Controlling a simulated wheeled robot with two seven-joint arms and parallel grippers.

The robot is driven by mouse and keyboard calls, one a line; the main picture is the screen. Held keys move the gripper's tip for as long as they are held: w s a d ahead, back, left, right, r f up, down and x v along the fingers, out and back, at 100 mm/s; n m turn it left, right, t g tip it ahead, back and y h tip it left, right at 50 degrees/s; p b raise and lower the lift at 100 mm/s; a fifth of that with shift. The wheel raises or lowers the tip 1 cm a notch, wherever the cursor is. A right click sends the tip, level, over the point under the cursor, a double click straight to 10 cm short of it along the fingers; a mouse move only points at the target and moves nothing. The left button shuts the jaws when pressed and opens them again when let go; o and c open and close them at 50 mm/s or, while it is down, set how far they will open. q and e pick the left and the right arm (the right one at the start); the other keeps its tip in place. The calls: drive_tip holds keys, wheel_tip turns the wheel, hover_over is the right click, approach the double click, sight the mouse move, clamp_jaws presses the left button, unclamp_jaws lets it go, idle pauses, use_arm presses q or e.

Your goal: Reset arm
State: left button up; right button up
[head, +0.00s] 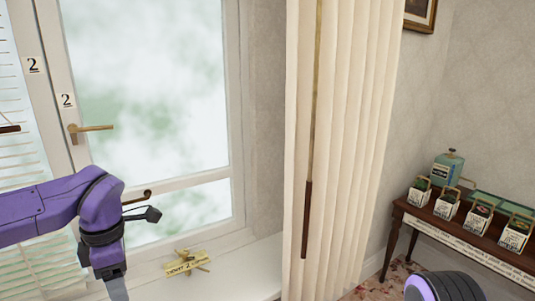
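My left arm (95,205) is purple and black and comes in from the left, in front of the window. Its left gripper (117,290) points down. One grey finger shows and is cut off by the bottom edge, so I cannot see whether it is open. It hangs to the left of a yellow label (187,263) lying on the windowsill, apart from it in the picture. A round purple and black part of my own body (445,287) shows at the bottom right. My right gripper is not in view.
A white window (145,80) with a brass handle (90,128) stands behind my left arm. The white windowsill (245,265) is mostly clear on the right. A cream curtain (345,130) hangs mid-view. At right, a wooden table (400,212) holds several small labelled baskets (447,205) and a green canister (447,170).

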use_arm(q)
drive_tip(key=s+a+f+m+t+y, duration=0.2)
drive_tip(key=f+m+y, duration=0.2)
drive_tip(key=f, duration=1)
drive_tip(key=s+a+f+m+t+y, duration=0.25)
drive_tip(key=f+m+y, duration=0.2)
drive_tip(key=f, duration=0.95)
drive_tip(key=s+d+f+m+g+h, duration=0.1)
drive_tip(key=s+d+f+m+h, duration=0.15)
drive_tip(key=s+f+m, duration=0.55)
drive_tip(key=s+d+f+m+h, duration=0.1)
drive_tip(key=s+f+h, duration=0.2)
drive_tip(key=s, duration=0.8)
wheel_tip(320, 180, down, 10)
drive_tip(key=b, duration=1)
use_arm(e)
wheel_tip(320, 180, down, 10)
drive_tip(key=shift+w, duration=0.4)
use_arm(q)
drive_tip(key=shift+w+f, duration=0.1)
drive_tip(key=shift+w, duration=0.05)
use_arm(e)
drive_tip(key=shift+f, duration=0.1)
